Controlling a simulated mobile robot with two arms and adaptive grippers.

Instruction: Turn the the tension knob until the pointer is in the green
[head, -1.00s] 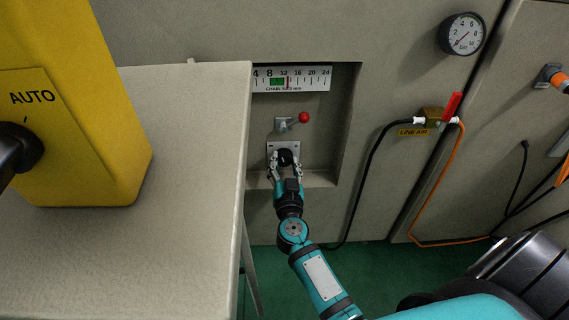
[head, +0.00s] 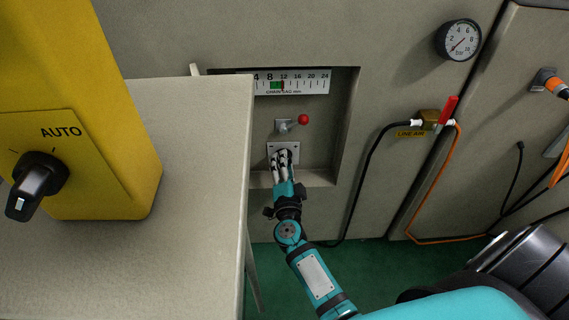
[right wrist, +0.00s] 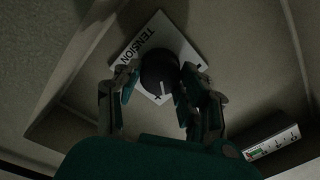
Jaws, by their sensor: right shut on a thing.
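The black tension knob (right wrist: 158,72) sits on a white plate marked TENSION (right wrist: 138,50) in the wall recess. My right gripper (head: 284,158) is shut on the knob, with a finger on each side in the right wrist view (right wrist: 160,82). In the head view its fingers hide the knob; the plate shows around them (head: 283,146). Above is the white chain sag scale (head: 310,82) with a green band (head: 275,86) near 8 to 12. The red pointer (head: 282,86) stands at about the band's right edge. My left gripper is out of view.
A small lever with a red ball (head: 303,119) sticks out just above the knob plate. The recess walls surround my right gripper. A grey table (head: 190,230) with a yellow AUTO switch box (head: 110,120) is at left. Hoses and a red-handled valve (head: 449,108) are at right.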

